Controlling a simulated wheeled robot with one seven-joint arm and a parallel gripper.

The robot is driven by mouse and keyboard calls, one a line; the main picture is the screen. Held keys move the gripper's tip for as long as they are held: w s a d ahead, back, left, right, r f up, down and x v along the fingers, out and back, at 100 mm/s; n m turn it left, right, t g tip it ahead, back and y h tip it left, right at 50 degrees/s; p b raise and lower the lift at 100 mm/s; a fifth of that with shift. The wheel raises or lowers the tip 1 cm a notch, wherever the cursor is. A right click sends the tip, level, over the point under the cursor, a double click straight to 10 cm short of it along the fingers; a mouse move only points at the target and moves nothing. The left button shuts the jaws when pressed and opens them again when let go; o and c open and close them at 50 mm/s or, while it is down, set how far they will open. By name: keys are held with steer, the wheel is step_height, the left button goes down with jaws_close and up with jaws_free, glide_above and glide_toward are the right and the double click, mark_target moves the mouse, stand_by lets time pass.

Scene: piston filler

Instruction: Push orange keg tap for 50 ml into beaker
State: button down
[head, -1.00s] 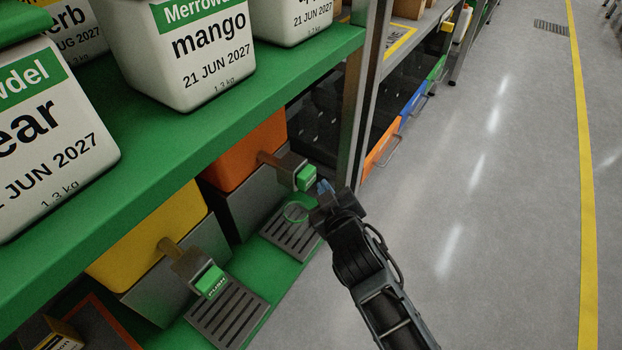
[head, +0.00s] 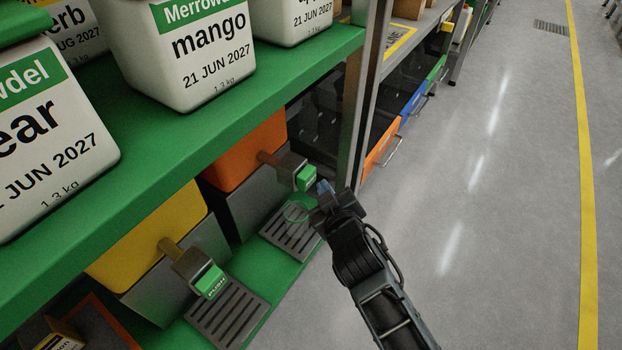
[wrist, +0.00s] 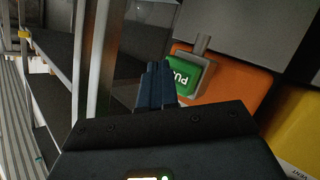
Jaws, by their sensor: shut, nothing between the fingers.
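The orange keg (head: 247,150) sits on the lower green shelf, under the upper one. Its tap (head: 291,166) sticks out to the right and ends in a green push pad (head: 307,178). My gripper (head: 322,188) is shut and empty, just right of the green pad. In the wrist view my shut fingers (wrist: 157,88) are beside the green pad (wrist: 184,74) marked PUSH; I cannot tell whether they touch it.
A yellow keg (head: 150,236) with its own tap and drip grate (head: 228,315) stands nearer on the left. White tubs, one labelled mango (head: 205,50), stand on the upper green shelf (head: 215,130). A metal post (head: 355,120) rises behind my gripper. The floor to the right is clear.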

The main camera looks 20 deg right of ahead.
steer(key=shift+w, duration=0.1)
stand_by(0.3)
steer(key=shift+w+a+b, duration=0.25)
steer(key=shift+b, duration=0.05)
steer(key=shift+w+a+b, duration=0.4)
steer(key=shift+w+b, duration=0.1)
steer(key=shift+w, duration=0.05)
stand_by(1.2)
steer(key=shift+s+d+p, duration=0.65)
steer(key=shift+s+p, duration=0.2)
steer(key=shift+s, duration=0.05)
steer(key=s+d+p, duration=0.1)
steer(key=s+p, duration=0.1)
steer(key=s+d+p, duration=0.2)
stand_by(0.5)
